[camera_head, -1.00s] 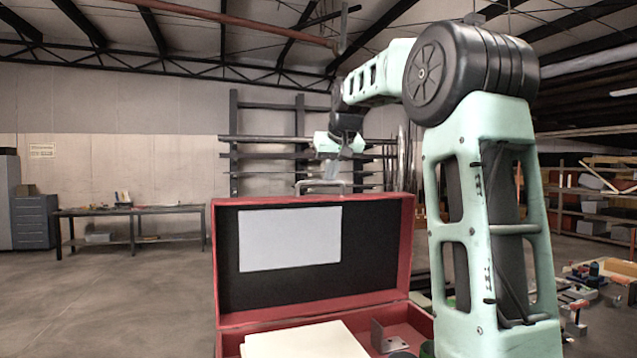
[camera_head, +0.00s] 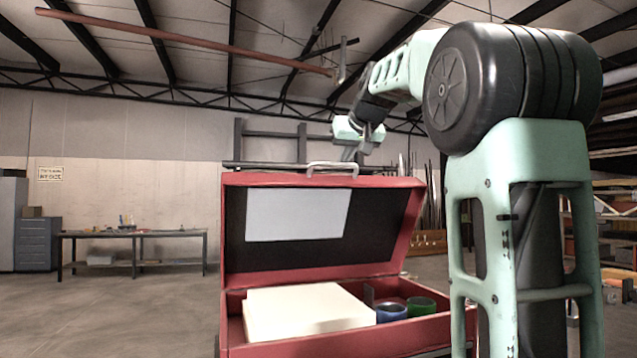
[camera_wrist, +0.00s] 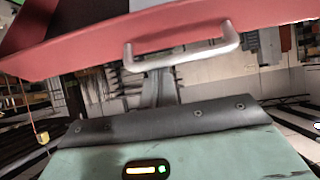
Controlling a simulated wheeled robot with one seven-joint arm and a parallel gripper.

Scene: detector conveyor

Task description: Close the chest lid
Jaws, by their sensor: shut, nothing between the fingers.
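The red chest (camera_head: 436,332) stands in front of me with its lid (camera_head: 405,182) raised. My gripper (camera_head: 348,154) is shut and empty, just behind that edge and close to the handle. In the wrist view the lid edge (camera_wrist: 75,52) and handle (camera_wrist: 183,60) cross the top, with my narrow fingers (camera_wrist: 158,88) near the handle. I cannot tell whether they touch the lid.
Inside the chest lie a cream block (camera_head: 300,310), a blue ring-like item (camera_head: 391,312) and a green one (camera_head: 421,305). A workbench (camera_head: 130,236) stands at the far left. Shelves are at the far right. The floor left of the chest is clear.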

